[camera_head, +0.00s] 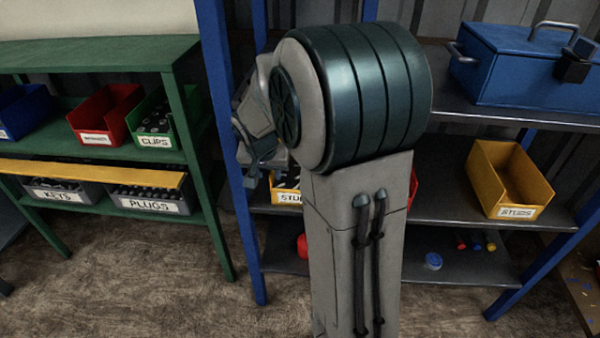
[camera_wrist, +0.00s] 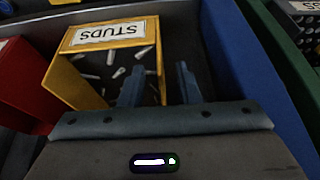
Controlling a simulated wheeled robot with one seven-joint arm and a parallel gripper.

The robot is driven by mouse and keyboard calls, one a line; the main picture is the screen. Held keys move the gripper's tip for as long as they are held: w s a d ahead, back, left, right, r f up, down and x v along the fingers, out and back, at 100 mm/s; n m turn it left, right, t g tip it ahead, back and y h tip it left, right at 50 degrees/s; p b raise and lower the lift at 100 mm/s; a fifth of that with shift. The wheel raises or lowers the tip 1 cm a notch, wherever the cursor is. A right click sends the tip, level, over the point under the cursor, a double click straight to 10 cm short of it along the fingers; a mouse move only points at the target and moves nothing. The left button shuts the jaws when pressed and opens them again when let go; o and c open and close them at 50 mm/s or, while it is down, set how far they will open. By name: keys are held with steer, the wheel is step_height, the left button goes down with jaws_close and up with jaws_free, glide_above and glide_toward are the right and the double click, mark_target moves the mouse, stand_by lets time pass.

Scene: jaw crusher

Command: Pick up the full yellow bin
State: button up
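A yellow bin labelled STUDS (camera_wrist: 88,62) holds several pale studs in the wrist view. In the head view only its front part (camera_head: 287,197) shows on the blue rack's middle shelf, the rest hidden behind my arm. A second yellow STUDS bin (camera_head: 508,182) stands on the same shelf at the right, and its visible inside looks empty. My gripper (camera_wrist: 160,68) is open at the stud-holding bin, one finger over its inside and one beyond its right wall. In the head view my gripper (camera_head: 250,178) is partly hidden by my arm.
A red bin (camera_wrist: 28,88) stands left of the stud-holding bin in the wrist view. A blue rack post (camera_head: 232,150) is close to my gripper. A blue toolbox (camera_head: 515,65) sits above. A green rack (camera_head: 190,150) with labelled bins stands left.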

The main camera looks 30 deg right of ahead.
steer(key=x, duration=0.2)
steer(key=shift+w+d+f, duration=0.1)
steer(key=shift+w+f, duration=0.05)
steer(key=shift+f, duration=0.2)
jaws_close()
steer(key=shift+r, duration=0.15)
stand_by(0.9)
